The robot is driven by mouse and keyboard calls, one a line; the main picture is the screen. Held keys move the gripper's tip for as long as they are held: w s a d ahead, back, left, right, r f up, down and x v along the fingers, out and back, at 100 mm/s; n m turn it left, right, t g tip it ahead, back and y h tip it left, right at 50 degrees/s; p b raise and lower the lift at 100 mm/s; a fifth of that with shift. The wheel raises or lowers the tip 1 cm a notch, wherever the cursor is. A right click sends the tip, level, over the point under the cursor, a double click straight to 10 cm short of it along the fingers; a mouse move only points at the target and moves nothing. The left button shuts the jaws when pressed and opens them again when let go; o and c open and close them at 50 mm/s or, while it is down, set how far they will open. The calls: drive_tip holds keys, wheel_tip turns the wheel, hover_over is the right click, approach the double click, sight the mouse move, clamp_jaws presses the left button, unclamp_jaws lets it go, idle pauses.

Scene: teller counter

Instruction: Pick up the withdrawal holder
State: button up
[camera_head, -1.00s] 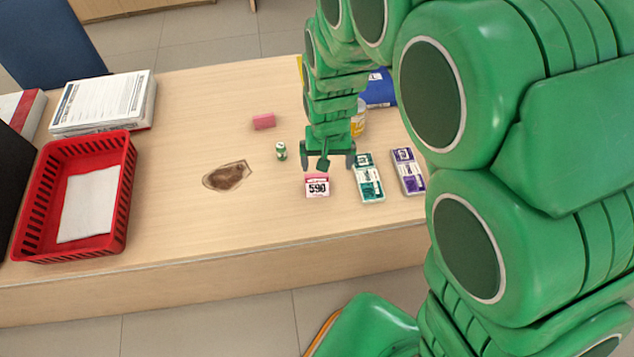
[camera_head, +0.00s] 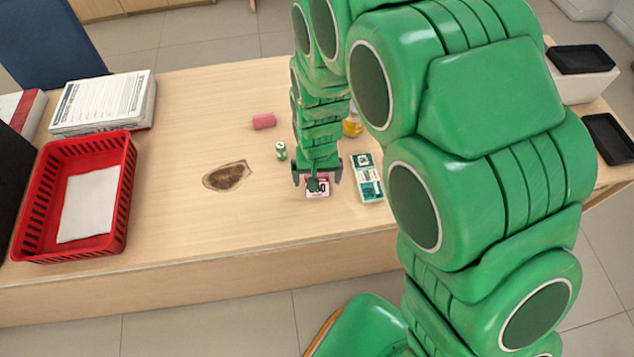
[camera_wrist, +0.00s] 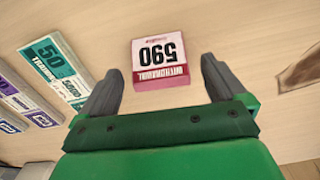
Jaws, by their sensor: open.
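In the wrist view the block (camera_wrist: 160,60) lies just beyond and between the spread fingers of my gripper (camera_wrist: 163,78). The jaws hold nothing, and no contact with the block is visible.
A green-and-white pack (camera_head: 367,180) lies close right of the block. Purple packs (camera_wrist: 25,102) show in the wrist view. A red basket (camera_head: 122,190) stands far left.

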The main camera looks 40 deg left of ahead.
drive_tip(key=shift+f, duration=1.2)
drive_tip(key=shift+c, duration=0.5)
drive_tip(key=c, duration=1)
drive_tip(key=shift+o, duration=0.2)
drive_tip(key=shift+r, duration=0.2)
drive_tip(key=shift+r, duration=0.6)
drive_tip(key=s+d+r, duration=0.8)
drive_tip(key=d+r, duration=0.3)
drive_tip(key=shift+s+r, duration=0.25)
drive_tip(key=shift+s, duration=0.1)
